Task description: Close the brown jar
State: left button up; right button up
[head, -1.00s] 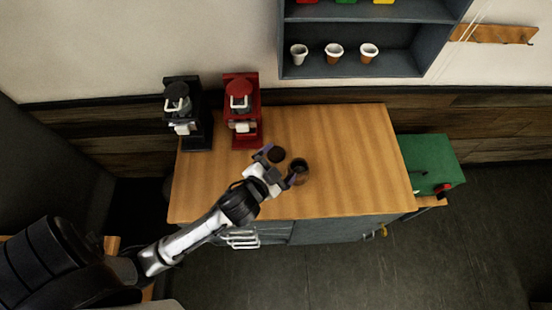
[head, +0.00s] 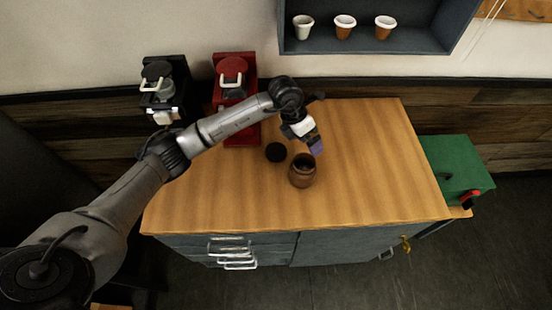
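The brown jar (head: 302,172) stands upright on the wooden counter, and its open dark mouth faces up. A round dark lid (head: 276,152) lies flat on the counter just left of and behind the jar. My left gripper (head: 315,148) points down behind the jar, close to its far right rim in the picture. A purple finger pad shows, but the gap between the fingers is hidden, so I cannot tell whether it is open. I see nothing held in it. My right gripper is out of view.
A black coffee machine (head: 163,90) and a red one (head: 232,75) stand at the counter's back left, partly behind my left arm. Cups sit on the wall shelf (head: 390,40). A green box (head: 452,165) is beyond the right edge. The counter's right half is clear.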

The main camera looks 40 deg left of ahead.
pick_arm(q)
jog(key=a+n+g+y+b, duration=0.1)
jog(key=a+y, duration=0.3)
jog(key=a, duration=0.5)
jog(key=shift+w+a+r+b, duration=0.15)
jog(key=shift+a+r+b, duration=0.1)
jog(key=shift+a+b, duration=0.05)
send_over(277, 150)
jog(key=f, duration=0.8)
jog(key=shift+w+d+f, duration=0.2)
jog(key=shift+d+f, duration=0.1)
jog(key=shift+f, duration=0.15)
jog(key=shift+s+a+f, duration=0.1)
jog(key=shift+a+f, duration=0.05)
jog(key=shift+f, duration=1.1)
jog(key=shift+s+a+f, duration=0.1)
jog(key=shift+f, duration=1.15)
